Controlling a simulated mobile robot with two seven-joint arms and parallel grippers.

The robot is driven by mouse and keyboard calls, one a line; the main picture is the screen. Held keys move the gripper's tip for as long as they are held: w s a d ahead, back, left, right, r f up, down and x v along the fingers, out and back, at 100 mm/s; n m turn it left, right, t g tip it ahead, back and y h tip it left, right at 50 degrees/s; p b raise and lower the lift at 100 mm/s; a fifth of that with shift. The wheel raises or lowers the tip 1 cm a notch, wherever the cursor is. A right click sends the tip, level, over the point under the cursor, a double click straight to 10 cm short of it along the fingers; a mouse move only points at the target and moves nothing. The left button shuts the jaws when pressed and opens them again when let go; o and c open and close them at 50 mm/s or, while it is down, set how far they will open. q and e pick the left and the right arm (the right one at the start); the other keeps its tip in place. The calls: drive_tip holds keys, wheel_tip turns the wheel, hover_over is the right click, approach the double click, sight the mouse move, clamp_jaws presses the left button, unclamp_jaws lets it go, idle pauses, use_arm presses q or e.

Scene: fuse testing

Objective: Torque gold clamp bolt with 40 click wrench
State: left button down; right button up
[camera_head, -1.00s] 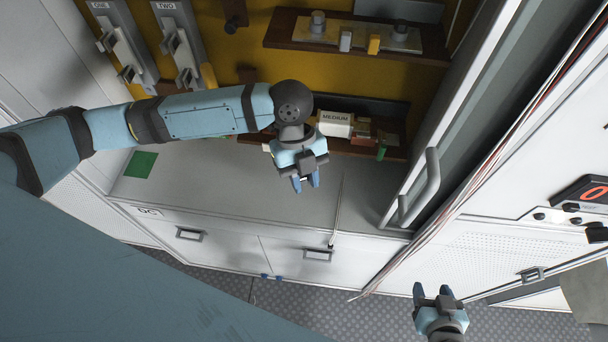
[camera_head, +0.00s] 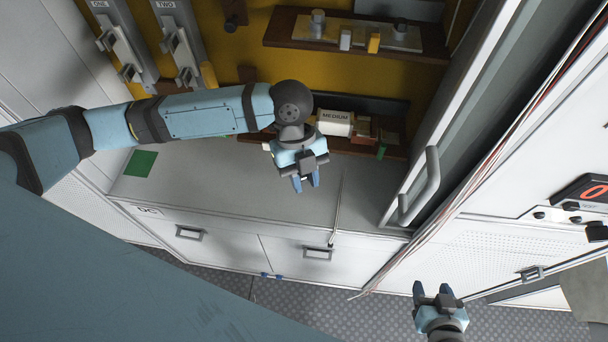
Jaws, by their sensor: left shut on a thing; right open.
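My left gripper (camera_head: 306,180) hangs above the grey counter, in front of the lower shelf, fingers pointing down. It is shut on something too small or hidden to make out. My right gripper (camera_head: 437,291) is open and empty, low at the right over the floor. I cannot pick out the gold clamp bolt or the 40 click wrench for certain. Grey clamp-like fittings show on the panel marked ONE (camera_head: 117,38) and the panel marked TWO (camera_head: 179,40) at the upper left.
The upper shelf (camera_head: 285,29) carries grey, white and yellow pieces. The lower shelf holds a white box marked MEDIUM (camera_head: 335,122). A green square (camera_head: 140,164) lies on the counter (camera_head: 230,190). A thin rod or cable (camera_head: 338,205) crosses the counter's edge. A door handle (camera_head: 427,185) juts out at right.

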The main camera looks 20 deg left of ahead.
use_arm(q)
drive_tip(key=c, duration=0.8)
unclamp_jaws()
drive_tip(key=shift+c, duration=0.2)
drive_tip(key=b+v, duration=0.2)
drive_tip(key=v, duration=1.1)
drive_tip(key=shift+r, duration=0.35)
